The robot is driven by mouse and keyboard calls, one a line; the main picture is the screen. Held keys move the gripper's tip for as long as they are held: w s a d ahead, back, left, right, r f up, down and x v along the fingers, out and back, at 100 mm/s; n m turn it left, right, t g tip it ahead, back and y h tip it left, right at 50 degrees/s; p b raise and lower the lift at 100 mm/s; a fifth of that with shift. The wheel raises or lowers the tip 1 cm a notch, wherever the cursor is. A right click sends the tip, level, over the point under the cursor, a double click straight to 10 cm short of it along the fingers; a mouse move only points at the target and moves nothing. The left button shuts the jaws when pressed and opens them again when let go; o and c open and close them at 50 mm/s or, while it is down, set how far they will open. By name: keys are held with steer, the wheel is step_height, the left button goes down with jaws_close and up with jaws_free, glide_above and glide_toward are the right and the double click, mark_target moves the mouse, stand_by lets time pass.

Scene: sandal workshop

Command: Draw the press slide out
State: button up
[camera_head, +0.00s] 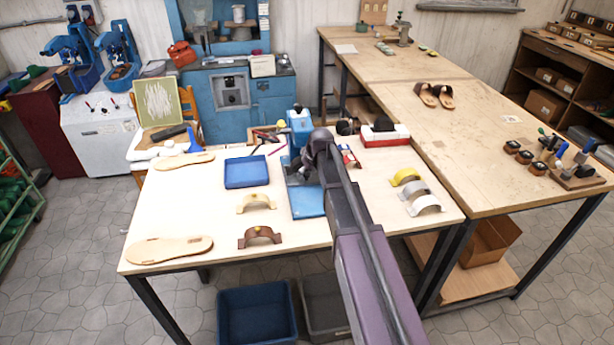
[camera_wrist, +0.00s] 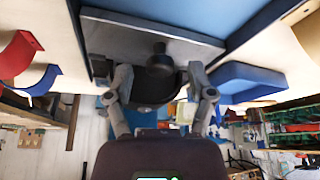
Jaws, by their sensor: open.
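The blue press (camera_head: 300,122) stands on the middle of the light worktable, partly hidden by my arm. Its flat blue plate (camera_head: 308,203) shows at the front, left of my arm. In the wrist view a dark grey slide edge (camera_wrist: 110,32) lies against a blue surface (camera_wrist: 180,10), with a black knob (camera_wrist: 160,62) on it. My gripper (camera_wrist: 160,78) is open, with one finger on each side of the knob. I cannot tell whether either finger touches it. In the head view my gripper (camera_head: 298,170) is a dark shape over the press, largely hidden by my wrist.
A blue tray (camera_head: 246,171) lies left of the press. Curved straps in yellow (camera_head: 407,176), grey and white lie at right; two more straps (camera_head: 262,237) lie at front left. Sole pieces (camera_head: 168,251) lie at far left. Bins (camera_head: 257,313) stand below the front edge.

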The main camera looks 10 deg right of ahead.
steer(key=shift+f, duration=0.1)
jaws_close()
steer(key=s, duration=1.3)
steer(key=shift+c, duration=0.7)
jaws_free()
steer(key=shift+o, duration=0.7)
